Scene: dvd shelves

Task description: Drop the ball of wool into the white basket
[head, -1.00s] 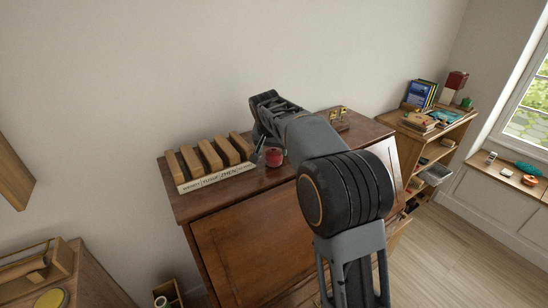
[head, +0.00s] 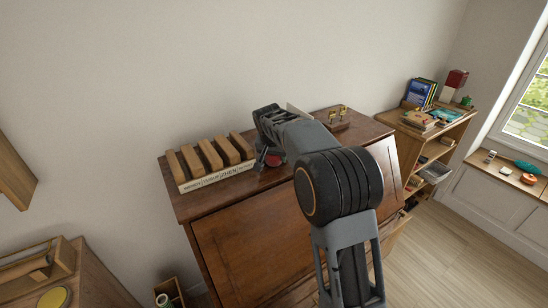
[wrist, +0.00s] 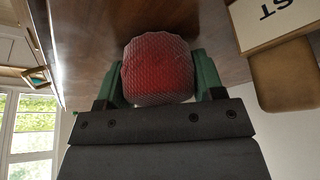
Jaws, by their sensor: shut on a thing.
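The ball of wool is a red, finely ribbed ball (wrist: 158,70), seen between the two green fingers of my gripper (wrist: 157,84) in the wrist view. My gripper is shut on it, one finger against each side. I cannot tell whether the ball still touches the top. A pale container (head: 436,173) in the right-hand shelf may be the white basket; it is small and partly hidden.
A rack of wooden blocks with a lettered white front (head: 217,179) stands just left of my gripper. A small wooden stand with brass pieces (head: 336,121) is behind. Books (head: 420,93) and a red box (head: 457,79) stand on the right shelf. The floor at right is clear.

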